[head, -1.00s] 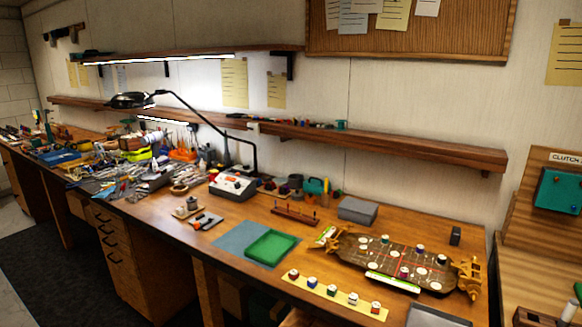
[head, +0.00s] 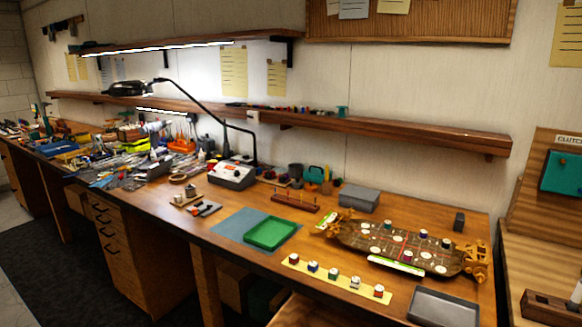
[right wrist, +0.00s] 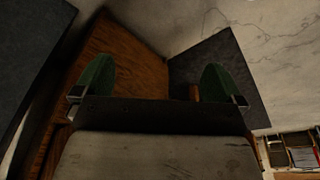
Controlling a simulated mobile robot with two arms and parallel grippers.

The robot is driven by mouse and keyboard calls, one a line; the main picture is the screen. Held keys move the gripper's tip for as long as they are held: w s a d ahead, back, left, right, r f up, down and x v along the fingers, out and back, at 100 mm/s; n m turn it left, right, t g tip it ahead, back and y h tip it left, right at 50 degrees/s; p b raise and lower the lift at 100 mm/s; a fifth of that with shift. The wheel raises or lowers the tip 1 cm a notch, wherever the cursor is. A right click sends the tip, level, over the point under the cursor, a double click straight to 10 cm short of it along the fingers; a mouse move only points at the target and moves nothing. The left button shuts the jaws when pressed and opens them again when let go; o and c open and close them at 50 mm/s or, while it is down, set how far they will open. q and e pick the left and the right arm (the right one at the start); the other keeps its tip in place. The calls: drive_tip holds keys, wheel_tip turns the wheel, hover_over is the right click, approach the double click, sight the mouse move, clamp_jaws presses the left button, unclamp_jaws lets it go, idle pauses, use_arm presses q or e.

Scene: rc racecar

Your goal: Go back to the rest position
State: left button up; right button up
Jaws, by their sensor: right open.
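My right gripper (right wrist: 158,85) shows in the right wrist view with its two green-padded fingers wide apart and nothing between them. Neither gripper is in the head view, so I cannot see the left one. In the head view a wooden RC car chassis (head: 405,245) lies on the workbench at the right, with several round white and dark pieces on it. A yellow strip (head: 327,281) with several small capped pieces lies in front of it. Both grippers are clear of these things in the head view.
A green tray (head: 271,233) on a grey-blue mat (head: 229,232), a grey box (head: 358,198) and a grey tray (head: 443,308) are on the bench. A desk lamp (head: 200,110) arches over tools at the left. A wooden panel (right wrist: 120,62) and a dark panel (right wrist: 222,62) fill the wrist view.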

drive_tip(key=s+d+f+b, duration=0.1)
drive_tip(key=s+f+b, duration=0.1)
drive_tip(key=s+f, duration=0.6)
drive_tip(key=s+d+f+g+b, duration=0.1)
drive_tip(key=s+d+f+b, duration=0.1)
drive_tip(key=s+f, duration=0.6)
wheel_tip(320, 180, down, 7)
drive_tip(key=shift+s+r+b, duration=0.1)
drive_tip(key=shift+s+b, duration=0.1)
drive_tip(key=shift+b, duration=0.5)
